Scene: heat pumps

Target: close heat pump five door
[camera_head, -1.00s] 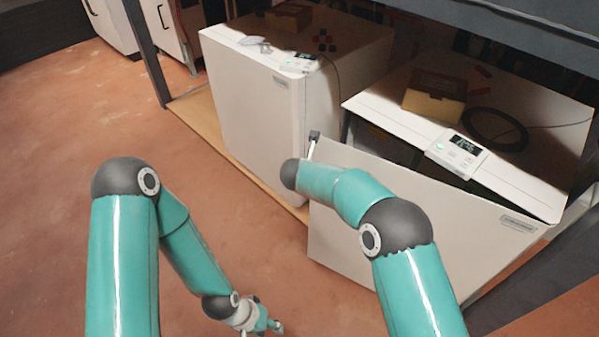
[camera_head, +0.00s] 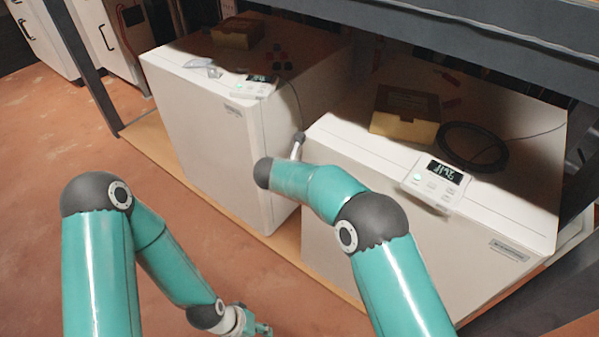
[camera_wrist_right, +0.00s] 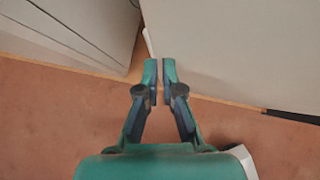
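The right-hand heat pump (camera_head: 440,235) is a white box with a display panel (camera_head: 436,183) on its front top edge. Its front door (camera_head: 405,265) stands flush, with no open gap visible along its top; my right arm covers part of it. In the right wrist view, my right gripper (camera_wrist_right: 160,72) has its fingertips almost together, with a thin empty gap. It is in front of the pale door face (camera_wrist_right: 235,50); contact cannot be told. The right fingers are not clear in the head view. My left gripper (camera_head: 262,329) hangs low over the floor, its fingers too small to read.
A second white heat pump (camera_head: 205,130) stands to the left, on the same wooden base (camera_head: 160,148). A box (camera_head: 405,113) and a black cable coil (camera_head: 473,145) lie on the right unit. Dark frame posts (camera_head: 80,65) flank the units. The floor at left is clear.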

